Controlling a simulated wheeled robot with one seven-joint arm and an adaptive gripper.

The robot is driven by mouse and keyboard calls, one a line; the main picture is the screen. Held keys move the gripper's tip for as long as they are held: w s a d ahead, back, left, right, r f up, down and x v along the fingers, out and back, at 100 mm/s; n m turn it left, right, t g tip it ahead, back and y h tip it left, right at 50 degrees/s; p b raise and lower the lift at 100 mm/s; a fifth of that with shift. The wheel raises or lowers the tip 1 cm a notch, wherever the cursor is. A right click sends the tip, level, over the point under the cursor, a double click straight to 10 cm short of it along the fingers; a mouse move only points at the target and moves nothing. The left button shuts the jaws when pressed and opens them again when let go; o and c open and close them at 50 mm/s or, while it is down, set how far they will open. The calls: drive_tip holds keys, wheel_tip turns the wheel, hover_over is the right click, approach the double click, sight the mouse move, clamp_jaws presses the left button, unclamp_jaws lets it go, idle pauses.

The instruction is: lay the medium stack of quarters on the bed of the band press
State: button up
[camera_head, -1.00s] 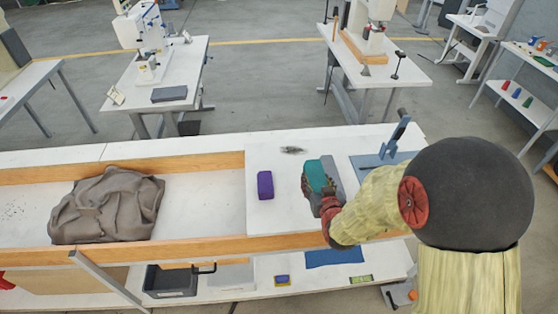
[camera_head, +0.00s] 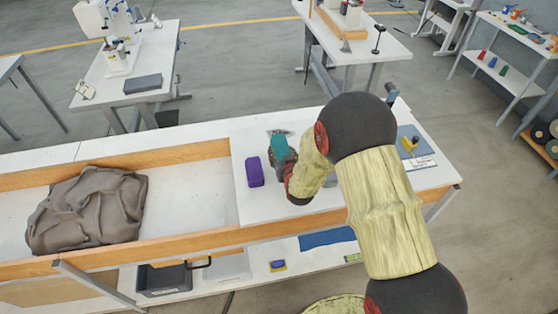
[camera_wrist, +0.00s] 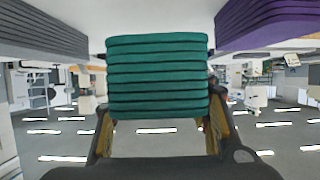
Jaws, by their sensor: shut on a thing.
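A teal layered stack (camera_head: 280,146) is held in my gripper (camera_head: 290,165), over the white worktop in the head view. In the wrist view, which looks upside down, the teal stack (camera_wrist: 158,75) sits between the two fingers (camera_wrist: 160,135). A purple stack (camera_head: 255,172) rests to its left on the worktop and shows at the right of the wrist view (camera_wrist: 265,25). A grey stack (camera_wrist: 45,32) shows at the left there; in the head view my arm mostly hides it. A blue-grey fixture (camera_head: 391,92), possibly the band press, stands right, mostly hidden behind my arm.
A crumpled grey-brown cloth heap (camera_head: 87,210) lies in the wood-edged section at the left. A yellow item (camera_head: 410,146) lies at the worktop's right end. A dark bin (camera_head: 164,279) stands on the shelf below. Bare worktop (camera_head: 245,127) shows behind the purple stack.

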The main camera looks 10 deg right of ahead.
drive_tip(key=shift+w+a+f, duration=0.2)
drive_tip(key=shift+w+f, duration=0.8)
drive_tip(key=shift+f, duration=0.05)
wheel_tip(320, 180, down, 4)
drive_tip(key=shift+w+r+b, duration=0.1)
drive_tip(key=shift+r+b, duration=0.15)
drive_tip(key=shift+b, duration=0.4)
drive_tip(key=shift+r, duration=0.1)
drive_tip(key=o, duration=0.9)
drive_tip(key=shift+f, duration=0.25)
drive_tip(key=o, duration=0.5)
drive_tip(key=shift+r, duration=0.15)
